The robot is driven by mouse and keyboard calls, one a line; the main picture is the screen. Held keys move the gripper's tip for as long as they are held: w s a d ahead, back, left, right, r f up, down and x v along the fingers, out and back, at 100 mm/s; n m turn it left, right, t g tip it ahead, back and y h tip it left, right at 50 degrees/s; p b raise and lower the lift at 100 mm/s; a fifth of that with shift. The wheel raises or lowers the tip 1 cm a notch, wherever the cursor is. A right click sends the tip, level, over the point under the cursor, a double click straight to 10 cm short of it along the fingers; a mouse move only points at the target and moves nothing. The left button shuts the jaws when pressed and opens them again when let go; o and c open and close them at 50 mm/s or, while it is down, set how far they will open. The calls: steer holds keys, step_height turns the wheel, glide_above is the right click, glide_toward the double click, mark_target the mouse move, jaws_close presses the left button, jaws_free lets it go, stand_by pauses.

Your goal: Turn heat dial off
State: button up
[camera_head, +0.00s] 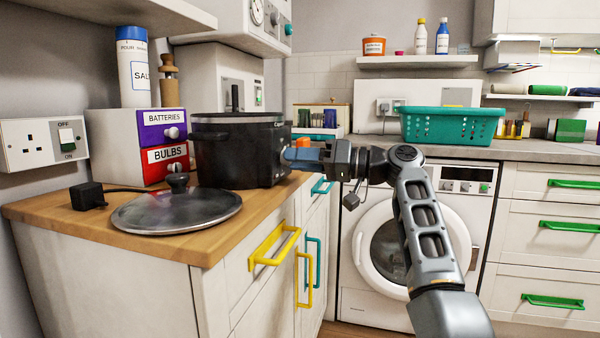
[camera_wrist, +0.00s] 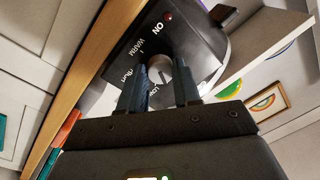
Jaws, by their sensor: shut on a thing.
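The black slow cooker (camera_head: 235,150) stands on the wooden counter at the left in the head view. Its front panel (camera_wrist: 188,45) fills the upper middle of the wrist view, with the words ON, WARM, HIGH and LOW and a small red light. The pale round heat dial (camera_wrist: 159,66) sits on that panel between the fingertips. My gripper (camera_head: 293,156) reaches in from the right and is shut on the dial. In the wrist view its two dark fingers (camera_wrist: 161,88) flank the dial. The fingers hide part of the dial, and I cannot tell its exact setting.
A glass lid (camera_head: 178,212) lies on the counter (camera_head: 110,225) in front of the cooker, beside a black plug (camera_head: 87,196). Drawer boxes (camera_head: 150,158) stand to the left. A wall socket (camera_head: 42,144) is at far left. A washing machine (camera_head: 455,205) stands behind my arm.

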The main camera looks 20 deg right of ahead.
steer(key=n+b, duration=0.3)
steer(key=n, duration=0.2)
steer(key=shift+f, duration=0.2)
stand_by(0.4)
steer(key=o, duration=1.1)
steer(key=shift+r, duration=0.15)
steer(key=shift+c, duration=0.2)
steer(key=p+v, duration=0.1)
steer(key=v, duration=0.6)
steer(key=shift+s+d+p, duration=0.2)
steer(key=shift+d+p, duration=0.2)
